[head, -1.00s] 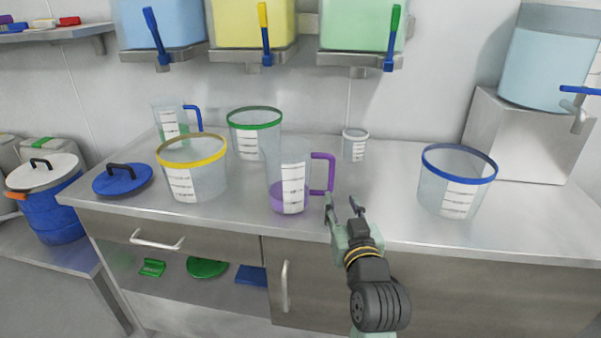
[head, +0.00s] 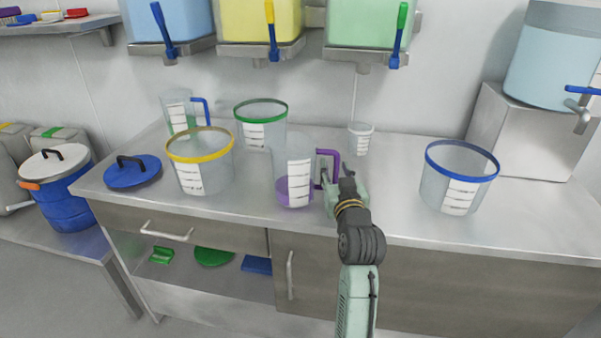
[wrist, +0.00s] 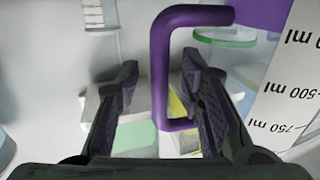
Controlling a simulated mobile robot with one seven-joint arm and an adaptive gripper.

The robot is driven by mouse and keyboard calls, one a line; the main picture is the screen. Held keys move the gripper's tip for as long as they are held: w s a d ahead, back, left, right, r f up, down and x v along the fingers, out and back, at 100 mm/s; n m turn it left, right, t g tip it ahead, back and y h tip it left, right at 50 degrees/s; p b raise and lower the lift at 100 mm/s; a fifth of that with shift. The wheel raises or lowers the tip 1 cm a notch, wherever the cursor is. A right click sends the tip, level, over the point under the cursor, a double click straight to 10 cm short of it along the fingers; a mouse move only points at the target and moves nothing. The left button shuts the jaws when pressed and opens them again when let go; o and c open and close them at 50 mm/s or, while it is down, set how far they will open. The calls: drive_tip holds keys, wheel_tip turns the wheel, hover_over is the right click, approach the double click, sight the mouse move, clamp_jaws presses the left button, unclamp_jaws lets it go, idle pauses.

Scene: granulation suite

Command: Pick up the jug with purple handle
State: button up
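The jug with the purple handle (head: 293,172) stands upright on the steel counter, clear-walled with a white scale label and purple liquid at the bottom. Its purple handle (head: 335,169) sticks out to the right. My gripper (head: 337,178) is at that handle. In the wrist view the handle (wrist: 159,80) runs between the two open dark fingers of my gripper (wrist: 160,92). The jug's label (wrist: 285,80) shows at the right of the wrist view.
A yellow-rimmed bucket (head: 200,165) stands left of the jug, a green-rimmed one (head: 260,128) behind it. A blue-handled jug (head: 180,115) is further back left. A small clear cup (head: 360,138) stands behind the handle. A blue-rimmed bucket (head: 457,178) is right, with clear counter between.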

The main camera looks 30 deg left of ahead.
clamp_jaws()
idle(0.3)
drive_tip(key=shift+r, duration=0.1)
idle(0.5)
